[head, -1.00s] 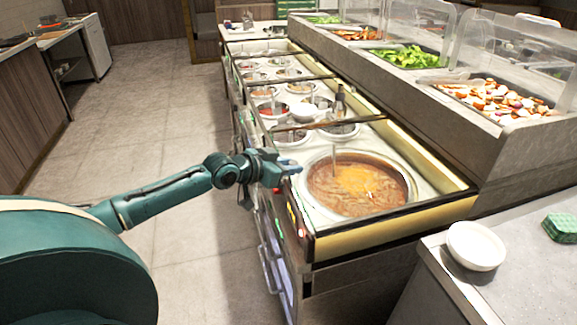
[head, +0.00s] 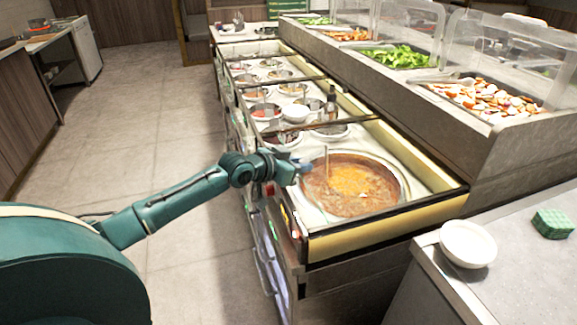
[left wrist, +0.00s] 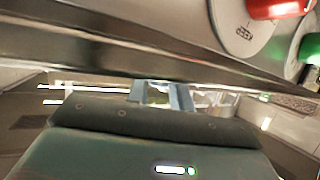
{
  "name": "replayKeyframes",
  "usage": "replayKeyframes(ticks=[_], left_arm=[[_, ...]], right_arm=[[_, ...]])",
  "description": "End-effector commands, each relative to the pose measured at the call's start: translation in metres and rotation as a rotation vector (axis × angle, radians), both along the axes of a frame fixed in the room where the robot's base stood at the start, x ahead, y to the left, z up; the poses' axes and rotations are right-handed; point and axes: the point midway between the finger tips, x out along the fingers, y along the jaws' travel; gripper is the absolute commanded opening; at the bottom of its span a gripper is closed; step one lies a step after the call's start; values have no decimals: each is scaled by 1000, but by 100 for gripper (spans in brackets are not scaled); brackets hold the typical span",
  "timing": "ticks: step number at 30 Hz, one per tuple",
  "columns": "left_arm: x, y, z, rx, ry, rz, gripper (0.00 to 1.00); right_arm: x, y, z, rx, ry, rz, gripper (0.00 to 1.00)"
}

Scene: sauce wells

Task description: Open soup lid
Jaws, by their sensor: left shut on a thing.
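The soup well (head: 350,188) holds orange-brown soup at the near end of the counter, with a thin upright handle (head: 326,160) at its back left. A clear soup lid (head: 312,206) seems to lie over the well, its see-through edge faint at the left. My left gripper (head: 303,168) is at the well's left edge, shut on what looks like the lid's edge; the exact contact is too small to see. In the left wrist view its two grey fingers (left wrist: 161,94) point ahead under a metal edge. My right gripper is out of view.
The counter's front panel has a red button (left wrist: 278,8) and a green button (left wrist: 311,48). Several sauce wells (head: 265,112) lie behind the soup. A white bowl (head: 467,243) and a green block (head: 553,223) rest on the right counter. The floor at left is clear.

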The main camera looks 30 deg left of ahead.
Motion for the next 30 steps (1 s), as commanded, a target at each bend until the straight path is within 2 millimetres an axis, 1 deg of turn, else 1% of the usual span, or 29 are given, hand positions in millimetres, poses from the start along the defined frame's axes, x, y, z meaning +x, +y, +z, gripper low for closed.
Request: replayKeyframes(ticks=[6, 7, 9, 16, 20, 23, 30], left_arm=[[0, 1, 0, 3, 1, 0, 0], [0, 1, 0, 3, 1, 0, 24], [0, 1, 0, 3, 1, 0, 29], [-1, 1, 0, 3, 1, 0, 30], [-7, 4, 3, 3, 1, 1, 30], [-20, 8, 7, 5, 3, -1, 30], [-64, 22, 25, 8, 5, 0, 30]], right_arm=[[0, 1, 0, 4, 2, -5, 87], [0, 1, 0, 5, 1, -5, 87], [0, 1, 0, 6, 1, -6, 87], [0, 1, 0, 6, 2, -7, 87], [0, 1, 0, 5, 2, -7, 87], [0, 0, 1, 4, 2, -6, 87], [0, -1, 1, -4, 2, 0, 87]])
